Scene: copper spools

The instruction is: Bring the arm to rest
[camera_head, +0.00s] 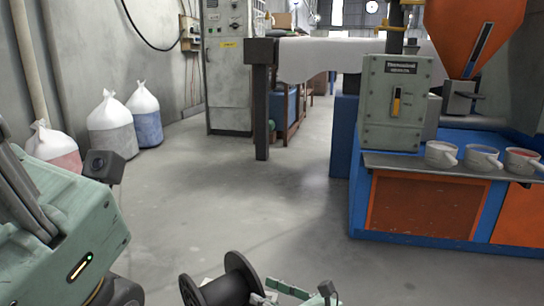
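A black spool (229,289) shows at the bottom edge of the head view, with its round end flanges standing upright and its lower part cut off by the frame. My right gripper (274,292), with pale green and dark parts, is just to the right of the spool. It is mostly cut off by the bottom edge. I cannot tell whether it touches the spool or whether its fingers are open or shut. I do not see my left gripper. No copper shows on the spool.
A blue and orange machine (424,208) with several bowls (483,157) on its shelf stands at the right. White-topped sacks (144,102) stand along the left wall. A grey cabinet (228,75) and a covered table (345,57) are behind. The middle floor is clear.

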